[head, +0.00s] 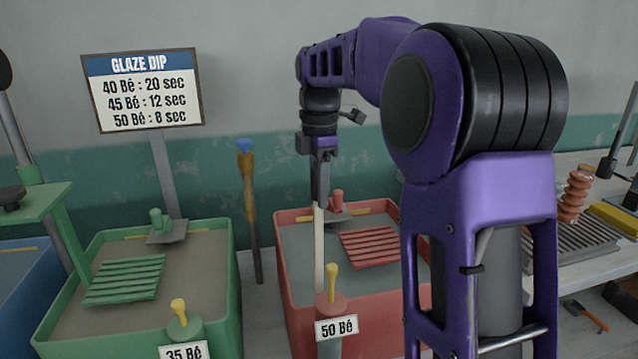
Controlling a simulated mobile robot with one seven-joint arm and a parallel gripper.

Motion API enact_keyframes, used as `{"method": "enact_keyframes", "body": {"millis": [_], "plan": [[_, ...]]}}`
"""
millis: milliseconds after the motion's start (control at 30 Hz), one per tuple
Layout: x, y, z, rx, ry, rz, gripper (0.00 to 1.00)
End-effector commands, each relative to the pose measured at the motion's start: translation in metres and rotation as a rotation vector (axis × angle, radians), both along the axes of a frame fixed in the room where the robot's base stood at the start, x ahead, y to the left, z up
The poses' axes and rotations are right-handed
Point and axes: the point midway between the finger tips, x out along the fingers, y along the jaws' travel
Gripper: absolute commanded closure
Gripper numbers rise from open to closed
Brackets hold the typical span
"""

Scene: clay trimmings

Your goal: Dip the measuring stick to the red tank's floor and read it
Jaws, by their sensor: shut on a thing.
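The red tank (384,206) stands at the centre, filled with grey liquid (296,248). My gripper (321,200) is above it, shut on the pale measuring stick (319,250). The stick hangs close to upright. Its lower end is hidden behind the red knob with a yellow handle at the tank's front, so I cannot tell whether it touches the floor. Any marks on the stick are too small to read. A red slatted rack (382,247) lies at the tank's right side. A label (337,328) on its front reads 50 Bé.
A green tank (228,262) labelled 35 Bé stands to the left, and a blue tank (35,240) at the far left. A "GLAZE DIP" sign (142,90) stands behind. A blue-topped pole (249,205) rises between the tanks. A rust-coloured coil (574,196) stands at right.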

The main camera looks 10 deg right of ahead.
Motion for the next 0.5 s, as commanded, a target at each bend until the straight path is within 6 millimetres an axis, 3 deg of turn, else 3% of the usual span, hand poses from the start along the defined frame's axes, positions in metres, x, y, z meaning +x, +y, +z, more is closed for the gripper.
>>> {"method": "enact_keyframes", "body": {"millis": [500], "plan": [[0.0, 0.0, -0.066, 0.0, 0.001, 0.0, 1.0]]}}
